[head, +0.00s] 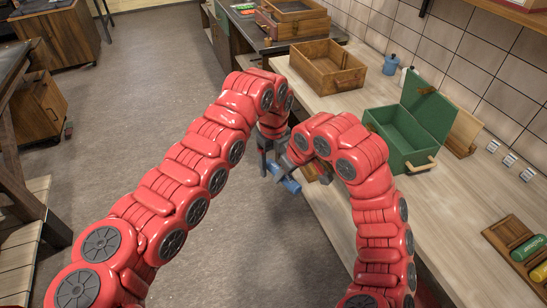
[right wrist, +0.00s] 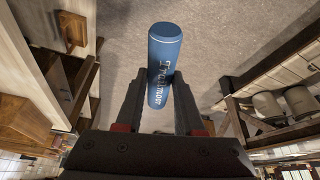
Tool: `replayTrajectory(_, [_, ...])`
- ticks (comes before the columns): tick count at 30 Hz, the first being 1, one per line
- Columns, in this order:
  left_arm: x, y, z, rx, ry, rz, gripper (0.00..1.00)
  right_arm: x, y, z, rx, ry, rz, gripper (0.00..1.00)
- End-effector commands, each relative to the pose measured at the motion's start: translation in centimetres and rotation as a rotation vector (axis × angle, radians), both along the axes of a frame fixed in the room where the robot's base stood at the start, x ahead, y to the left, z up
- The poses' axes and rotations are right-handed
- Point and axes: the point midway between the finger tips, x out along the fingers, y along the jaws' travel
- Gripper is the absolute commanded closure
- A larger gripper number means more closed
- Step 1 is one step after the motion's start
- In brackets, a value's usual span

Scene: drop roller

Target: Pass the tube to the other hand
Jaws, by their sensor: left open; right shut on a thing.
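In the head view the tube (head: 290,186) is small and partly hidden by my right gripper (head: 281,171). My left gripper (head: 265,163) is open, close beside the right one at the left, pointing down. Whether it touches the tube cannot be told. It does not show in the right wrist view.
The wooden counter (head: 455,225) runs along the right. On it are an open green box (head: 405,142), a wooden crate (head: 325,70) and a tray with rollers (head: 520,248). A blue jar (head: 390,64) stands near the tiled wall. The grey floor (head: 165,95) at the left is clear.

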Motion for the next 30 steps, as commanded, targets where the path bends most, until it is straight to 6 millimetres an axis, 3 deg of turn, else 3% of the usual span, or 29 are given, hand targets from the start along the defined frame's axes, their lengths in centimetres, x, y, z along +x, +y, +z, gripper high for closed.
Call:
replayTrajectory(5, [0.02,0.01,0.02,0.0,0.0,0.0,0.27,0.0,0.0,0.01,0.0,0.0,0.0,1.0])
replayTrajectory(17, [0.05,-0.03,0.05,-0.001,-0.002,0.0,0.99,-0.04,0.09,0.01,0.001,0.001,0.003,1.0])
replayTrajectory(20, [0.07,-0.05,0.07,-0.002,-0.003,0.0,1.0,-0.07,0.15,0.02,0.001,0.001,0.004,1.0])
replayTrajectory(21, [0.07,-0.06,0.07,-0.002,-0.003,0.0,1.0,-0.08,0.17,0.02,0.002,0.001,0.005,0.59])
replayTrajectory(26, [0.05,-0.05,0.07,-0.001,-0.002,0.0,1.0,-0.06,0.12,0.0,0.001,0.001,0.004,0.3])
replayTrajectory(30, [0.04,-0.03,0.06,-0.001,-0.002,0.0,1.0,-0.04,0.07,0.01,0.001,0.001,0.003,0.28])
